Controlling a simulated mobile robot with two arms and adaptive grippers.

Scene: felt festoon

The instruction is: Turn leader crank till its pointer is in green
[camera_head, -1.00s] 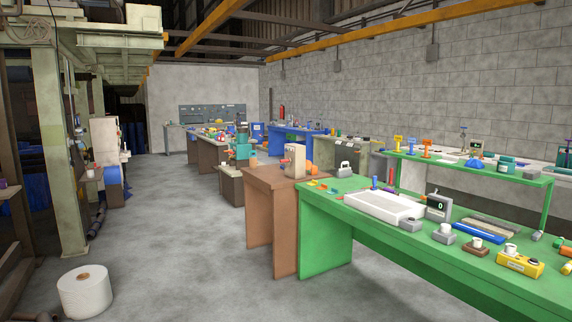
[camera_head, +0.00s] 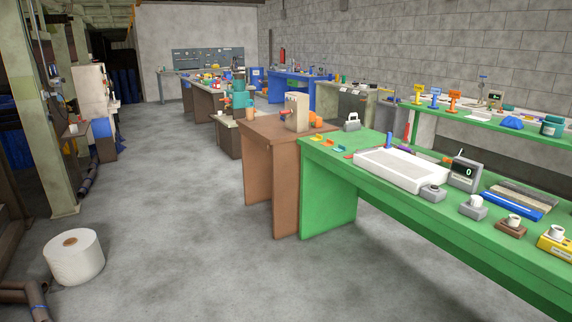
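I cannot make out the leader crank, its pointer or a green zone for certain in the head view. A pale machine (camera_head: 92,92) with a blue drum (camera_head: 102,128) stands at the left, too small to read details. A beige box (camera_head: 297,111) with a small reddish part on its left side stands on the brown bench; I cannot tell whether that part is a crank. Neither of my grippers is in view.
A green bench (camera_head: 328,195) with a white tray (camera_head: 385,172) and a display unit (camera_head: 465,172) fills the right. A brown bench (camera_head: 272,188) adjoins it. A white roll (camera_head: 75,262) stands on the floor at lower left. The grey floor (camera_head: 160,210) between is clear.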

